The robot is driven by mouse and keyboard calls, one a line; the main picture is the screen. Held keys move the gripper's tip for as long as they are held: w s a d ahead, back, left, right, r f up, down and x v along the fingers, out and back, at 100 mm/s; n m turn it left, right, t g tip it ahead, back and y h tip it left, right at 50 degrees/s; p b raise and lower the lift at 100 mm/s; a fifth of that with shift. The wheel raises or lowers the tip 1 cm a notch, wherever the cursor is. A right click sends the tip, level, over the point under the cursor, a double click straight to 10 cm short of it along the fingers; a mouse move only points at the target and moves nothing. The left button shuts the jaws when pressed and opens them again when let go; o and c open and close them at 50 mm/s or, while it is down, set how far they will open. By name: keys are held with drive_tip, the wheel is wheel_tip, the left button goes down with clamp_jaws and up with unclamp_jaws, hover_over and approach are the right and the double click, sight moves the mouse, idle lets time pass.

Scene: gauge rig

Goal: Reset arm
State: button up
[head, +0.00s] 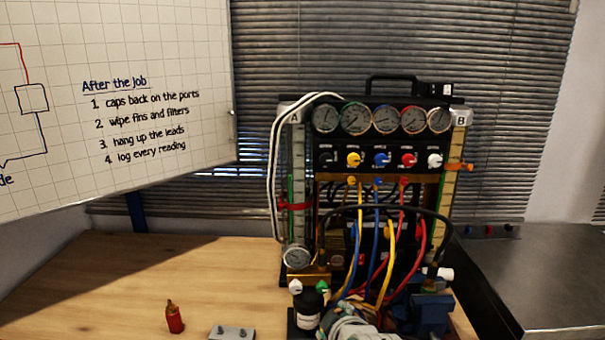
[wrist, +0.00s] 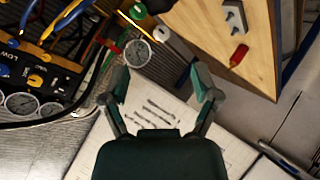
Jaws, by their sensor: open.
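My gripper (wrist: 164,95) shows in the wrist view with its two dark green fingers spread apart and nothing between them. It is open and empty. In that view the whiteboard (wrist: 180,125) lies behind the fingers, and the gauge rig (wrist: 42,75) is at the left. There, the gauge rig (head: 382,150) stands on the wooden table, with a row of gauges on top, coloured knobs below, and blue, yellow and red hoses hanging in front.
A red bottle (head: 174,317) and a grey block (head: 231,333) are at the front of the wooden table (head: 130,265). The whiteboard (head: 190,110) hangs at the left. A grey cabinet (head: 550,270) is at the right. The table's left half is mostly clear.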

drive_tip(key=s+d+r+m+g+h, duration=0.1)
drive_tip(key=s+d+r+m+g, duration=0.1)
drive_tip(key=s+d+m, duration=0.3)
drive_tip(key=s+d+r+m+g+h, duration=0.1)
drive_tip(key=s+d+m, duration=0.4)
drive_tip(key=s, duration=0.7)
drive_tip(key=r+m+g, duration=0.1)
drive_tip(key=g, duration=0.1)
drive_tip(key=shift+s+g, duration=0.3)
